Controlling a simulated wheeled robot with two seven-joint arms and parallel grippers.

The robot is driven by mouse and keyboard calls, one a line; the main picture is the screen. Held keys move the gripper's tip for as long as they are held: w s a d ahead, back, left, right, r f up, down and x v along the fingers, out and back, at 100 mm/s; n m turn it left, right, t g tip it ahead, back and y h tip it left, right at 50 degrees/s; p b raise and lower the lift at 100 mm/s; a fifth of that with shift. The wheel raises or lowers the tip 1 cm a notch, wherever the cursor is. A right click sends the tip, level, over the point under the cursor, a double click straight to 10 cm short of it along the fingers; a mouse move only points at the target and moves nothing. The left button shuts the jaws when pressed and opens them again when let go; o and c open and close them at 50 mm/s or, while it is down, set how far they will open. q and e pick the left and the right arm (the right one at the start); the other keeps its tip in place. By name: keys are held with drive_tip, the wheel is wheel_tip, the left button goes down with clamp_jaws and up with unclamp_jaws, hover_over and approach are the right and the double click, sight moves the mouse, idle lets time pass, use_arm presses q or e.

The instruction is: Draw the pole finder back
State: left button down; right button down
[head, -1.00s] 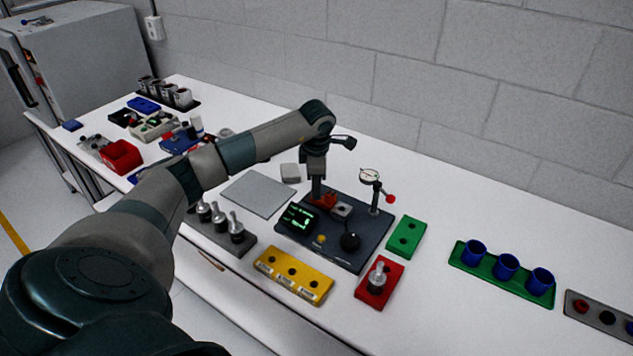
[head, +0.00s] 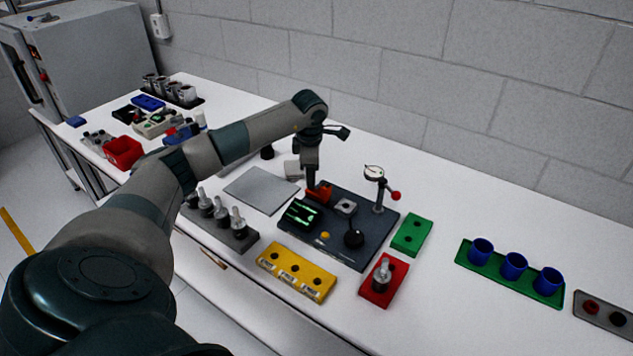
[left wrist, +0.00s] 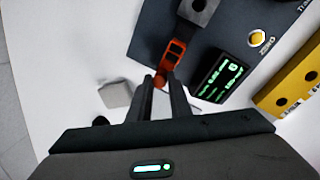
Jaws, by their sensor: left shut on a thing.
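The pole finder is most likely the orange-red piece (head: 320,192) at the back left of the dark test base (head: 370,255). In the left wrist view it shows as an orange slotted block (left wrist: 174,52) beside a grey block (left wrist: 198,10). My left gripper (head: 311,186) points down at it and is shut on its near end. The fingertips (left wrist: 161,82) hide part of that end. A lit green display (head: 300,214) and a dial gauge with a red knob (head: 376,173) are on the base. My right gripper is not in view.
A grey plate (head: 262,190) and a small grey block (head: 293,170) lie left of the base. A yellow block (head: 296,273), a red block (head: 384,280) and a green block (head: 411,235) stand around it.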

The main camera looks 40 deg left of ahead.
use_arm(q)
drive_tip(key=c, duration=1.8)
unclamp_jaws()
drive_tip(key=shift+a+r, duration=0.1)
drive_tip(key=shift+a, duration=0.15)
drive_tip(key=shift+o, duration=0.9)
drive_tip(key=shift+d+r, duration=0.1)
drive_tip(key=shift+r, duration=0.1)
drive_tip(key=shift+s+r+b, duration=0.1)
drive_tip(key=shift+r+b, duration=0.3)
drive_tip(key=shift+r, duration=0.25)
wheel_tip(320, 180, up, 15)
drive_tip(key=s+d+b, duration=0.1)
drive_tip(key=s+b, duration=0.1)
drive_tip(key=b, duration=0.2)
drive_tip(key=shift+s+d, duration=0.2)
drive_tip(key=shift+d, duration=0.2)
drive_tip(key=shift+r, duration=0.15)
